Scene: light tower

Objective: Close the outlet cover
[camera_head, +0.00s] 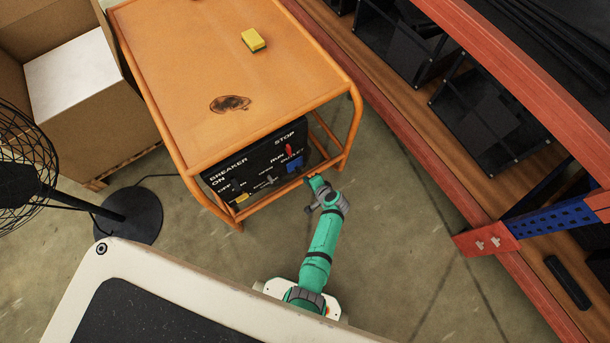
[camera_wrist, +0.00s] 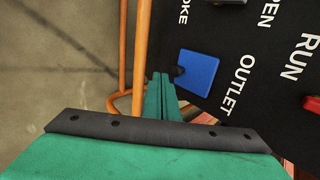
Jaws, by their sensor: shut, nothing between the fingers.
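The blue square outlet cover (camera_head: 294,164) is at the lower right of the black control panel (camera_head: 250,165), near the OUTLET label. It also shows in the wrist view (camera_wrist: 199,82), with a small dark piece at its left edge. I cannot tell how far it stands off the panel. My green gripper (camera_head: 314,181) is just in front of the panel's lower right, close to the cover. In the wrist view its fingers (camera_wrist: 161,80) are together and empty, left of the cover. Contact with the cover cannot be made out.
The panel sits in an orange tubular frame (camera_head: 350,118) with bars near my gripper. A red switch (camera_head: 289,150) is by RUN. A yellow sponge (camera_head: 253,40) lies on the orange top. A fan (camera_head: 128,215) stands left, shelving (camera_head: 455,185) right. Open floor lies between.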

